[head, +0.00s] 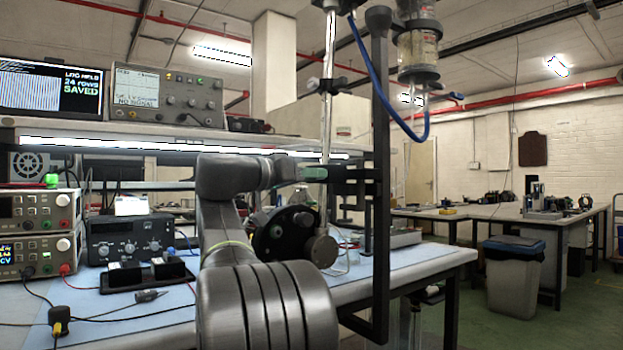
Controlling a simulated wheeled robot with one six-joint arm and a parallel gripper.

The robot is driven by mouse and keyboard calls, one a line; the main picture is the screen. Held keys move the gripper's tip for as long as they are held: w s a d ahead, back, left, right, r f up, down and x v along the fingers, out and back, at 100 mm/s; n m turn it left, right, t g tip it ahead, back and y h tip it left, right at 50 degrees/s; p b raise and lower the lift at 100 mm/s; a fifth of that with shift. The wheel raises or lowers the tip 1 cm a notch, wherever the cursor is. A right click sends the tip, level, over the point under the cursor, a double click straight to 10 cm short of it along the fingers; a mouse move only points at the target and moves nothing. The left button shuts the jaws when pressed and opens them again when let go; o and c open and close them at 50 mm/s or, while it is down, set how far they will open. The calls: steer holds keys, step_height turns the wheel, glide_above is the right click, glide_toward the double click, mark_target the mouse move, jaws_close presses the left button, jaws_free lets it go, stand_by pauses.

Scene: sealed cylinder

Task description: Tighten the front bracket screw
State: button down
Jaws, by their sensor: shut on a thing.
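My grey arm rises from the bottom centre and its wrist reaches right to my gripper (350,181), whose dark jaws lie against a tall black upright bar (380,110). The gripper appears shut on this bar; the contact is small and dark. The bar has a rounded top and a short foot turned left at its bottom. A silver rod (329,60) with a clamp (324,86) stands left of the bar. I cannot make out the front bracket or its screw.
A bench with a blue mat (400,258) carries instruments, including a dark meter box (130,236) and stacked power supplies (38,235) at the left. A shelf above holds an oscilloscope (168,95). A grey bin (514,272) stands at the right; green floor beside it is open.

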steer(key=c, duration=1.2)
jaws_free()
steer(key=shift+a, duration=0.15)
steer(key=shift+c, duration=0.2)
steer(key=p+v, duration=0.2)
steer(key=v, duration=1.2)
steer(key=shift+p, duration=0.35)
steer(key=shift+r, duration=0.1)
steer(key=b+x, duration=0.2)
steer(key=x, duration=1.2)
steer(key=shift+b, duration=0.35)
